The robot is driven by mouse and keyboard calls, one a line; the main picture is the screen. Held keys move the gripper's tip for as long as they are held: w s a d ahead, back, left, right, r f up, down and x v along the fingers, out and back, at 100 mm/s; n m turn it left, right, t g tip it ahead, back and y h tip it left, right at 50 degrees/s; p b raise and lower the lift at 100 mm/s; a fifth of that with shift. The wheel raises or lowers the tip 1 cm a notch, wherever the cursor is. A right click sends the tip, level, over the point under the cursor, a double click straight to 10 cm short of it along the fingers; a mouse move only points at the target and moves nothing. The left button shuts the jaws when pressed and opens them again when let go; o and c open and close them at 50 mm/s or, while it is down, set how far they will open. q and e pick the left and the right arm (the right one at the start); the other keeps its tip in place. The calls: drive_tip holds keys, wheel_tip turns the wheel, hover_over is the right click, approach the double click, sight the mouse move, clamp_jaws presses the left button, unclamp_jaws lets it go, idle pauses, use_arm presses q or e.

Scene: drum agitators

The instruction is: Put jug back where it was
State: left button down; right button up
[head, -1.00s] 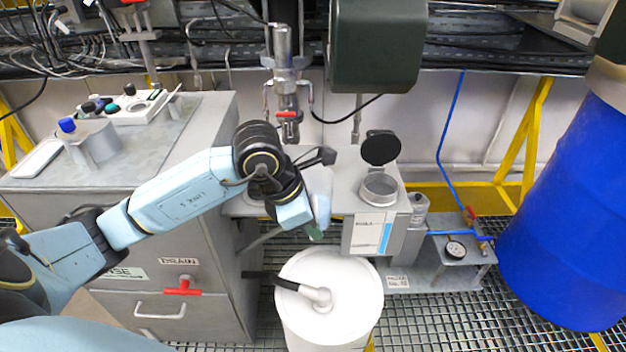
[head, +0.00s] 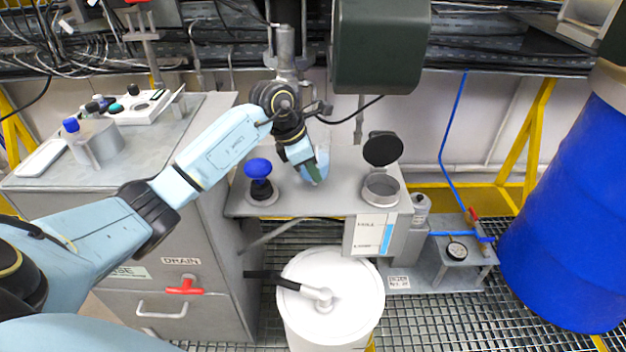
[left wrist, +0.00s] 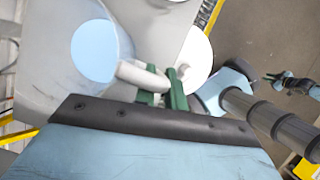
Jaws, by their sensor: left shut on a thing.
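The jug (left wrist: 95,50) shows from above in the left wrist view, with a light blue round inside and a white handle (left wrist: 142,76). My left gripper (left wrist: 166,88) has its green fingers shut on that handle. In the head view my left gripper (head: 314,178) is over the grey bench top (head: 340,200), behind the white drum. The jug is mostly hidden there by the gripper and wrist. I cannot tell whether it touches the bench. My right gripper (left wrist: 277,77) appears small at the right of the left wrist view, too small to read.
A blue-knobbed fitting (head: 259,180) stands left of the gripper. An open-lidded metal cup (head: 381,190) stands to the right. A dark green box (head: 380,45) hangs above. The white drum (head: 330,275) is in front, and a blue barrel (head: 565,215) is at right.

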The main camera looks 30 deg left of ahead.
sight(313, 183)
use_arm(q)
drive_tip(key=shift+w+f, duration=0.1)
drive_tip(key=shift+f, duration=1.65)
drive_tip(key=shift+f, duration=0.1)
drive_tip(key=c, duration=1.5)
unclamp_jaws()
drive_tip(key=shift+o, duration=0.2)
drive_tip(key=v, duration=1.2)
drive_tip(key=shift+p, duration=0.3)
